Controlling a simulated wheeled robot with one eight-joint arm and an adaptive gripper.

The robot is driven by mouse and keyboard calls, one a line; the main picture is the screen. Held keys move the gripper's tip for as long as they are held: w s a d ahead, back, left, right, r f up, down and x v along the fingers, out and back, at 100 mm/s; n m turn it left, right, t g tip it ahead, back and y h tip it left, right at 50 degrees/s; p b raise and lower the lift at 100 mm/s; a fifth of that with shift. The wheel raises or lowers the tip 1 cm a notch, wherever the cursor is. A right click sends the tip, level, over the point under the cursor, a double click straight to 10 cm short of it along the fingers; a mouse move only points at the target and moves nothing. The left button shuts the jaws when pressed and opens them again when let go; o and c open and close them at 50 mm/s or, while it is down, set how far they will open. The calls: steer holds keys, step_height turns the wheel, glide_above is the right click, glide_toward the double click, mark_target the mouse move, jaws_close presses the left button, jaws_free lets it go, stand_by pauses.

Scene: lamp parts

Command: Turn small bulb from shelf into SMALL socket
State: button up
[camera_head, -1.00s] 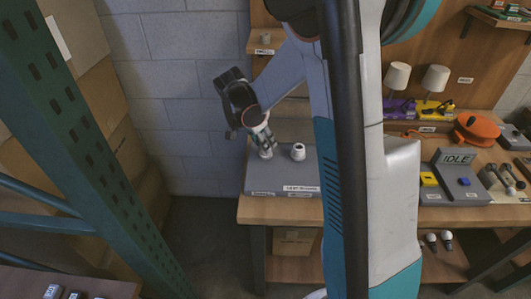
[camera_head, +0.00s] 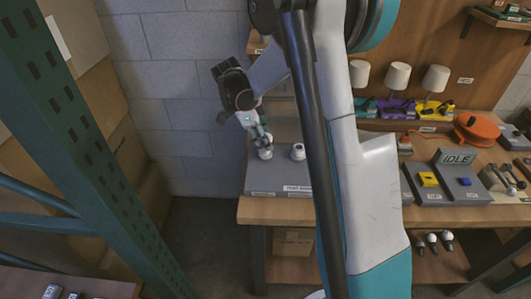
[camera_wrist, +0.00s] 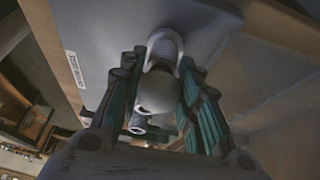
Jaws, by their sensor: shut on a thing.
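My gripper (camera_head: 266,141) is over the left socket (camera_head: 265,153) on the grey test block (camera_head: 277,180). In the wrist view the fingers (camera_wrist: 160,97) are closed around the small white bulb (camera_wrist: 157,92), one on each side. The block's front labels are too small to read.
Three lamps (camera_head: 398,78) stand on coloured bases at the back. A grey unit with an "IDLE" display (camera_head: 453,157) is right of my arm. Several bulbs (camera_head: 432,240) stand on the lower shelf. A green rack post (camera_head: 95,150) rises at left.

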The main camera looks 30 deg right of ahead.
steer(key=m+y, duration=0.1)
steer(key=m, duration=0.1)
steer(key=m+g, duration=0.1)
steer(key=m, duration=0.2)
steer(key=shift+w+d+y, duration=0.15)
steer(key=shift+y, duration=0.25)
steer(key=shift+o, duration=1.1)
steer(key=shift+a+m, duration=0.2)
steer(key=shift+m, duration=0.4)
